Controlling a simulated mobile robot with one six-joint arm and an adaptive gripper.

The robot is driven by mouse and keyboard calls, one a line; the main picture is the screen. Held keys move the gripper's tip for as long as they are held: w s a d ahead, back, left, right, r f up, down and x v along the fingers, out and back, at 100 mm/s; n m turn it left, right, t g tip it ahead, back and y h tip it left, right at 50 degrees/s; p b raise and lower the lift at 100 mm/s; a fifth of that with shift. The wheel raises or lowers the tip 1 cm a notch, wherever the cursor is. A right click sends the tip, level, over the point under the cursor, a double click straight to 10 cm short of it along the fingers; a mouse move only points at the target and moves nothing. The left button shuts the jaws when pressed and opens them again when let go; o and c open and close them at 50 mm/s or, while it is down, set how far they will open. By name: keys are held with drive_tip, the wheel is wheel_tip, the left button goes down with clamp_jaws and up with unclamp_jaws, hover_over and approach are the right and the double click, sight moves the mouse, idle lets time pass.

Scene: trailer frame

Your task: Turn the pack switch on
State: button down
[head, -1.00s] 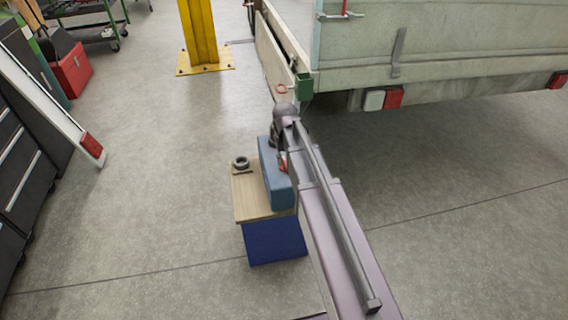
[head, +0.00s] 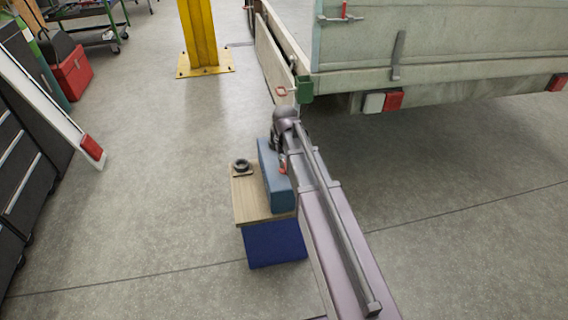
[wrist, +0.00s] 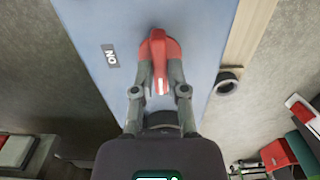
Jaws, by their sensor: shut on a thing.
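The blue pack (head: 272,178) stands on a small wood-topped stand in the head view, left of my arm. In the wrist view I look onto the blue pack face (wrist: 100,20). It carries a red switch handle (wrist: 158,48) with a white mark at its lower end, pointing down the picture towards my gripper. A dark "ON" label (wrist: 111,55), upside down, sits left of the handle. My gripper (wrist: 160,80) is shut on the red handle, one finger on each side. In the head view my arm hides most of the gripper and the switch face.
The stand (head: 250,206) has a wooden top and blue base. A black ring-shaped object (head: 241,165) lies on its left part. The pale trailer (head: 450,45) stands behind and right, with a green bracket (head: 305,88) at its corner. A yellow post (head: 198,35) is further back.

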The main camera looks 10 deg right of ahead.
drive_tip(key=m, duration=0.5)
idle(0.3)
idle(0.4)
